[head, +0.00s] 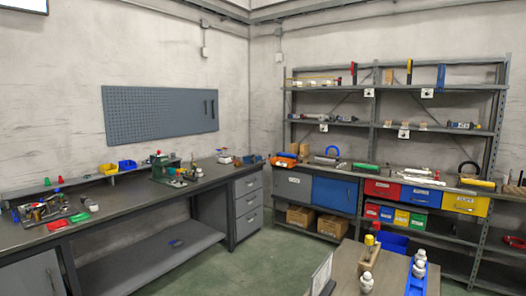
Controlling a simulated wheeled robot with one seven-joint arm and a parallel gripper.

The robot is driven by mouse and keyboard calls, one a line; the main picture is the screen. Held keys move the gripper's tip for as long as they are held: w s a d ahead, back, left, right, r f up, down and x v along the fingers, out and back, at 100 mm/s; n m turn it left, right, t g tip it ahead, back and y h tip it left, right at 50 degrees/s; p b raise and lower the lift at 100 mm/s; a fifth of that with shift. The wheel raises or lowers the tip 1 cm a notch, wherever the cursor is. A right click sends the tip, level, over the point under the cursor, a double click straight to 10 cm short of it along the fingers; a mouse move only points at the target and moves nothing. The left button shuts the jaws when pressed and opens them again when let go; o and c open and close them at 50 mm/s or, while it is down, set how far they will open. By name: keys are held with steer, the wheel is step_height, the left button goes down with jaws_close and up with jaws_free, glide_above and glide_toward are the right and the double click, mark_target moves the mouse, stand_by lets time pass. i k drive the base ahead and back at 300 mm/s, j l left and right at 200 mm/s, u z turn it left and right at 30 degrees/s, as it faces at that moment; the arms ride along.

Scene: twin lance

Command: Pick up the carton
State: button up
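Two brown cardboard cartons sit side by side on the bottom level of the shelving rack in the head view. The left carton (300,217) is under the grey bin, and the right carton (332,227) is under the blue bin. I cannot tell which of them the task means. My gripper is not in view.
A grey workbench (120,203) with tools runs along the left wall. The metal rack (364,150) stands at the back right. A table (345,270) with white bottles and a blue tray (416,280) is near at the lower right. Green floor (255,255) between them is clear.

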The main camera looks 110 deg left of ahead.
mark_target(294, 147)
steer(key=u, duration=3.4)
steer(key=i+j+u, duration=0.3)
steer(key=u, duration=0.15)
steer(key=i+j+u, duration=0.45)
steer(key=i+u, duration=0.25)
steer(key=u, duration=0.15)
steer(key=i+j+u, duration=0.1)
steer(key=i+u, duration=0.35)
steer(key=i+j+z, duration=0.2)
steer(key=i, duration=0.5)
steer(key=i+l+z, duration=0.1)
steer(key=z, duration=0.3)
steer(key=i+z, duration=0.5)
steer(key=z, duration=0.25)
steer(key=i+z, duration=0.2)
steer(key=z, duration=0.2)
steer(key=i+l+z, duration=0.15)
steer(key=i+z, duration=0.25)
steer(key=i, duration=0.15)
steer(key=i+z, duration=0.45)
steer(key=i, duration=0.15)
steer(key=i+j, duration=0.1)
steer(key=i, duration=1.7)
